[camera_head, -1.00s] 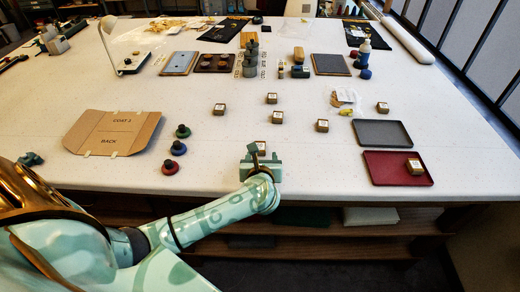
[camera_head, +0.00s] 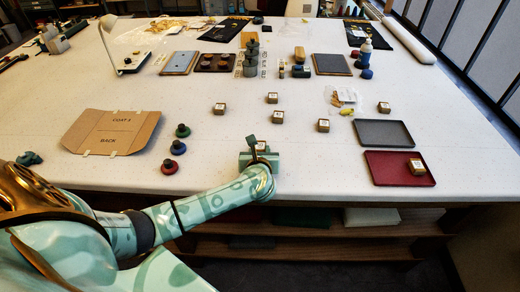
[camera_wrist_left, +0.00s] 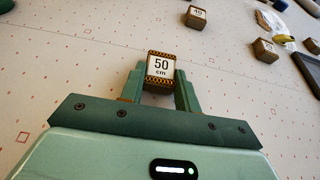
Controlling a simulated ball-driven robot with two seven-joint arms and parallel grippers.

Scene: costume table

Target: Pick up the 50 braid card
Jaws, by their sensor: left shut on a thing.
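The 50 braid card (camera_wrist_left: 160,67) is a small brown block with a white label reading "50 cm". In the left wrist view it sits between the fingers of my left gripper (camera_wrist_left: 158,88), which is shut on it. In the head view the card (camera_head: 261,146) shows just beyond my left gripper (camera_head: 258,152), near the table's front edge. Whether it touches the table is hard to tell. My right gripper is not in view.
Several similar braid cards (camera_head: 278,117) stand on the white table (camera_head: 230,140). A red tray (camera_head: 388,174) holding one card and a grey tray (camera_head: 384,132) lie at the right. Colored knobbed pieces (camera_head: 178,147) and a cardboard sheet (camera_head: 112,132) lie left.

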